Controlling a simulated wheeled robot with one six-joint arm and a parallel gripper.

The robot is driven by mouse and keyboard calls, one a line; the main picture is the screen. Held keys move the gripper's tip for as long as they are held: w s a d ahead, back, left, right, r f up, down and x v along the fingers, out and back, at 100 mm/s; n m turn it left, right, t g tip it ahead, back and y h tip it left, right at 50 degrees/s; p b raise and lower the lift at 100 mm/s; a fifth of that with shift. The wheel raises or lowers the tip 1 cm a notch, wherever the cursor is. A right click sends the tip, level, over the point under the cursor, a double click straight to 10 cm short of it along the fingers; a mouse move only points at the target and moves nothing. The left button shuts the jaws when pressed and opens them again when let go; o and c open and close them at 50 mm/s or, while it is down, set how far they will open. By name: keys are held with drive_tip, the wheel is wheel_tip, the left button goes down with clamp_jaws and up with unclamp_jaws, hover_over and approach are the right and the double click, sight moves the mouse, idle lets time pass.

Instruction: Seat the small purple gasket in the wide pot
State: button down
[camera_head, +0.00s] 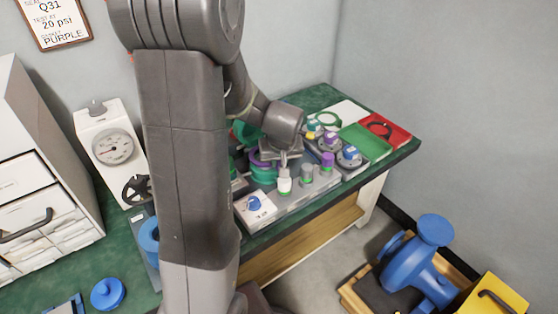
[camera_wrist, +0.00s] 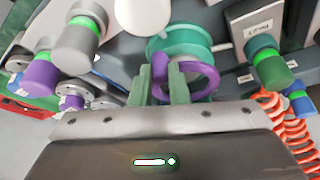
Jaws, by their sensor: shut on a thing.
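My gripper (camera_wrist: 160,78) is shut on the near left side of a purple ring, the gasket (camera_wrist: 206,80). In the wrist view the gasket shows just in front of a teal round piece (camera_wrist: 192,37); I cannot tell whether they touch. In the head view the gasket (camera_head: 255,158) shows above a teal round body (camera_head: 263,175), beside my gripper (camera_head: 281,158). My arm hides part of this area. I cannot tell for sure which teal piece is the wide pot.
Several capped grey fittings, one with a purple cap (camera_head: 328,160), stand close to the right of my gripper. A green tray (camera_head: 362,140) and a red tray (camera_head: 398,133) lie at the table's far right. A gauge unit (camera_head: 104,125) stands left. Orange coiled hose (camera_wrist: 285,130) hangs nearby.

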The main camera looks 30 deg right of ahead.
drive_tip(key=shift+f+b, duration=1.4)
drive_tip(key=shift+f, duration=0.05)
drive_tip(key=c, duration=1.3)
unclamp_jaws()
drive_tip(key=shift+r, duration=0.1)
drive_tip(key=p+v, duration=0.3)
drive_tip(key=v, duration=1)
drive_tip(key=shift+r, duration=0.3)
drive_tip(key=shift+s+f, duration=0.1)
drive_tip(key=shift+s, duration=0.05)
drive_tip(key=b+x, duration=0.3)
drive_tip(key=x, duration=1)
drive_tip(key=shift+f, duration=0.35)
drive_tip(key=shift+w+r, duration=0.2)
drive_tip(key=shift+r, duration=0.1)
drive_tip(key=shift+p, duration=0.3)
